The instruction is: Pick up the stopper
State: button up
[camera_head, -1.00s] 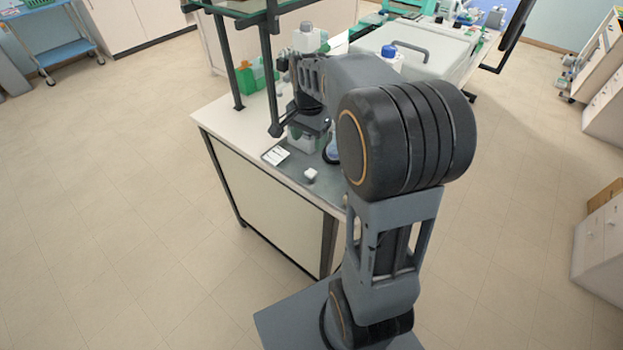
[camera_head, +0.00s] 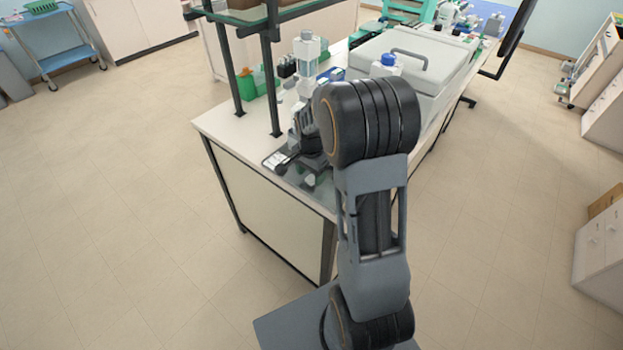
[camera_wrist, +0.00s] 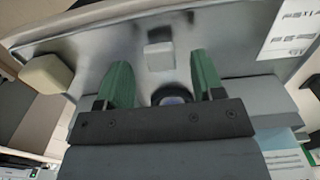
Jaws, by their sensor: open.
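The stopper (camera_wrist: 159,56) looks like a small pale grey block with a squarish face, standing on the grey tray surface (camera_wrist: 110,58). In the head view the stopper (camera_head: 309,180) is a small white spot near the bench's front edge, partly covered by my arm. In the wrist view my gripper (camera_wrist: 160,64) has its two green fingers apart, one on each side of the stopper in the picture, with nothing held. I cannot tell the height left between fingertips and stopper.
A dark round opening with a bluish inside (camera_wrist: 172,95) shows behind the fingers. A beige block (camera_wrist: 45,77) is at the left. A white printed card (camera_wrist: 290,35) lies at the right. Shelf posts (camera_head: 271,85) and a white bottle (camera_head: 307,50) stand near my arm.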

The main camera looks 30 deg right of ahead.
jog(key=shift+f, duration=1.25)
jog(key=c, duration=1)
jog(key=shift+r, duration=0.1)
